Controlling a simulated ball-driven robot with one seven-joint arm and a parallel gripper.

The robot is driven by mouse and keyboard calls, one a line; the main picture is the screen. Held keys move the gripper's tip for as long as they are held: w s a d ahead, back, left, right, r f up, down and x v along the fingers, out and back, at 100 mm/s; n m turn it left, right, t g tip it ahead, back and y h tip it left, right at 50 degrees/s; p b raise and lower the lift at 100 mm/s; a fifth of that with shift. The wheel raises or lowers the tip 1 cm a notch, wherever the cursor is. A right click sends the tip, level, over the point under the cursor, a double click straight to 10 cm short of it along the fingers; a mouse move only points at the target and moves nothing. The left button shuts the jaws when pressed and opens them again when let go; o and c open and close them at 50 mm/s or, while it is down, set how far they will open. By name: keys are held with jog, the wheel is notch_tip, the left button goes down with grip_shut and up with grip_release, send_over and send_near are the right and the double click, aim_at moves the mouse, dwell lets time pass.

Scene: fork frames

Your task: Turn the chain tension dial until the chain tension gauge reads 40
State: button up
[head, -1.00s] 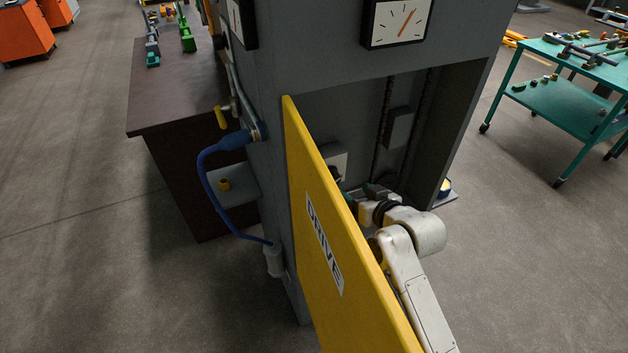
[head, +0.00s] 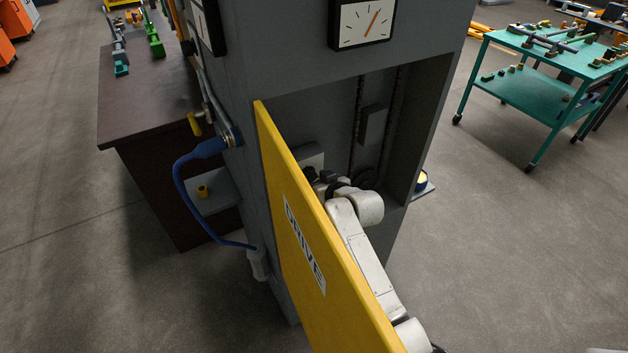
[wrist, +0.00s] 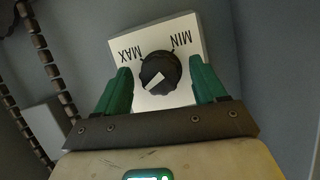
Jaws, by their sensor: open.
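The dial (wrist: 158,74) is a dark round knob on a white plate (wrist: 190,30) marked MIN and MAX, upside down in the wrist view. The knob's white mark lies on its lower part in that view. My gripper (wrist: 160,70) is open, with one green finger on each side of the knob; I cannot tell whether they touch it. In the head view my gripper (head: 322,180) is inside the cabinet, partly hidden by the yellow door.
The open yellow DRIVE door (head: 285,225) stands close to the left of my arm. The grey cabinet (head: 420,45) surrounds the opening, with chains (head: 358,110) inside. A blue hose (head: 178,185) hangs left of the door. A teal cart (head: 530,95) is at right.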

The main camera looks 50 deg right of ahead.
jog(key=c, duration=1)
jog(key=shift+c, duration=0.2)
jog(key=o, duration=1)
jog(key=shift+o, duration=0.2)
jog(key=shift+s, duration=0.1)
jog(key=b+v, duration=0.1)
jog(key=v, duration=0.9)
jog(key=shift+s+r, duration=0.15)
jog(key=shift+s, duration=0.15)
